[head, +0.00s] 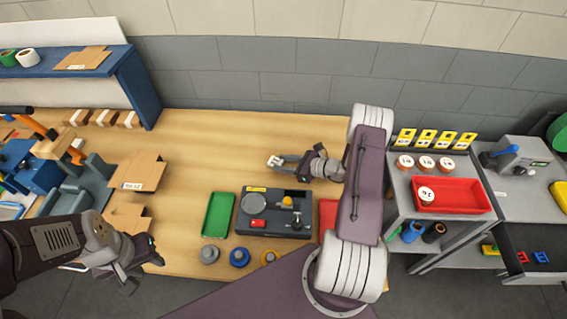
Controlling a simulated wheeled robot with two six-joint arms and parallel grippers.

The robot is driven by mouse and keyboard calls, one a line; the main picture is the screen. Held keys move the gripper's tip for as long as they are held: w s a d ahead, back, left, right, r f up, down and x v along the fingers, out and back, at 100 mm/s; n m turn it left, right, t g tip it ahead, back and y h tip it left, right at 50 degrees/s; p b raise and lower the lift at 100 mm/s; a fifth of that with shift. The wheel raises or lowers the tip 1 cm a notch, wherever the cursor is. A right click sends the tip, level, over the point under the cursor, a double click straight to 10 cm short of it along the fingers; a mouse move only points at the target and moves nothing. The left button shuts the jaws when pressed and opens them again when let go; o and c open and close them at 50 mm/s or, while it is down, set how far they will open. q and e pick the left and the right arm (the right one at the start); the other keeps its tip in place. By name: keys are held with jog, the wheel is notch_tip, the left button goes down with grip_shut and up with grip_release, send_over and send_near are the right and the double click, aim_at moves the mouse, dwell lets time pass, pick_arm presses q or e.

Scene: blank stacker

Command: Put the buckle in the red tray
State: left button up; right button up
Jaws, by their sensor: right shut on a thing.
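My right gripper (277,162) points left over the back of the wooden bench, behind the grey machine. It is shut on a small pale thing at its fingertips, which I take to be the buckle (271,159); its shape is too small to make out. A red tray (328,214) lies on the bench right of the machine, partly hidden by my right arm. A second red tray (470,196) stands on the grey trolley at the right and holds a white roll. My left gripper (146,274) is low at the left, apparently open and empty, near the bench's front edge.
The grey machine (258,226) has a round plate, a red part and a yellow knob. A green tray (218,214) lies left of it. Grey, blue and yellow round pieces (240,257) sit in front. Flat cardboard (139,172) lies further left. The bench's back middle is clear.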

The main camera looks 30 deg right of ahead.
jog(key=shift+f, duration=0.2)
jog(key=o, duration=1.3)
jog(key=shift+r, duration=0.15)
